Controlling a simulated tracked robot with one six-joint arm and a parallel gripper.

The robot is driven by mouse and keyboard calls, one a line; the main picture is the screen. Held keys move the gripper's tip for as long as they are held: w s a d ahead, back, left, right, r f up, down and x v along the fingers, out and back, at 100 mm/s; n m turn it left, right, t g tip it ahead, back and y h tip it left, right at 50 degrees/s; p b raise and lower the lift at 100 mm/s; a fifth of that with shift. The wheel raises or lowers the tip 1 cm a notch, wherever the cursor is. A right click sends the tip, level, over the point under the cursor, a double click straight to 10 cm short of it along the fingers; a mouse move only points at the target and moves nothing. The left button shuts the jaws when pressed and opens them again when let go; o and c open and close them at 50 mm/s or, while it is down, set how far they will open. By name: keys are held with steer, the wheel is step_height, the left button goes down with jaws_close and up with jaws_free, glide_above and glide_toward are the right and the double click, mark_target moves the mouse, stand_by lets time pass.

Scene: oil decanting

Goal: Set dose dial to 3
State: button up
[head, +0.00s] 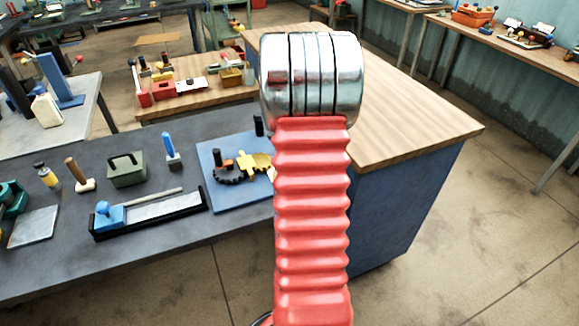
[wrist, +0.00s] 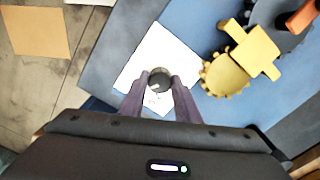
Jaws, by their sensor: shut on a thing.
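The dose dial (wrist: 159,76) is a small round knob, dark grey with a lighter rim, on a white plate (wrist: 146,58) in the wrist view. My gripper (wrist: 160,90) is shut on the knob, with one dark finger on each side of it. A few small marks show on the plate near the fingers, too small to read, and I cannot tell which number the dial points to. In the head view my red arm hides the gripper and the dial.
The plate lies on a blue board (head: 220,199), beside a yellow toothed part (wrist: 229,72) and a dark gear (head: 232,178). A black tray with a blue block (head: 108,217) and a green box (head: 126,170) stand to the left on the grey bench. A wood-topped cabinet (head: 410,120) stands behind right.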

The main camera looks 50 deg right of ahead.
steer(key=shift+w+a, duration=0.15)
stand_by(0.4)
steer(key=o, duration=1)
steer(key=shift+o, duration=0.2)
steer(key=shift+r, duration=0.1)
step_height(320, 180, up, 14)
steer(key=shift+f, duration=0.2)
